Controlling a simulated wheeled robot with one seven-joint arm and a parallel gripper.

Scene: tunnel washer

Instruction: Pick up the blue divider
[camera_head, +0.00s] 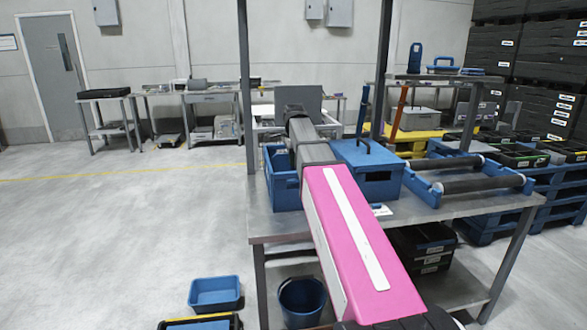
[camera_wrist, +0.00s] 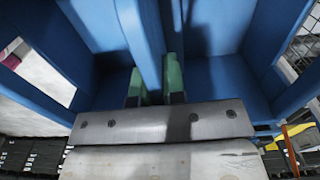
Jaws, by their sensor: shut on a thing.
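The blue divider (camera_wrist: 142,38) is an upright blue strip in the middle of the wrist view. My gripper (camera_wrist: 156,82) has its two green fingertips on either side of the strip and is shut on it. Blue walls of a crate (camera_wrist: 275,85) surround the divider and the fingers. In the head view a blue crate (camera_head: 284,190) stands on the left part of the metal table. My arm reaches over it and hides much of it; the divider and fingertips cannot be made out there.
A blue box with a handle (camera_head: 369,172) stands close to the crate's right on the metal table (camera_head: 430,207). A blue frame with dark rollers (camera_head: 470,180) lies further right. A dark post (camera_head: 246,90) rises at the crate's left. Blue bins stand on the floor below.

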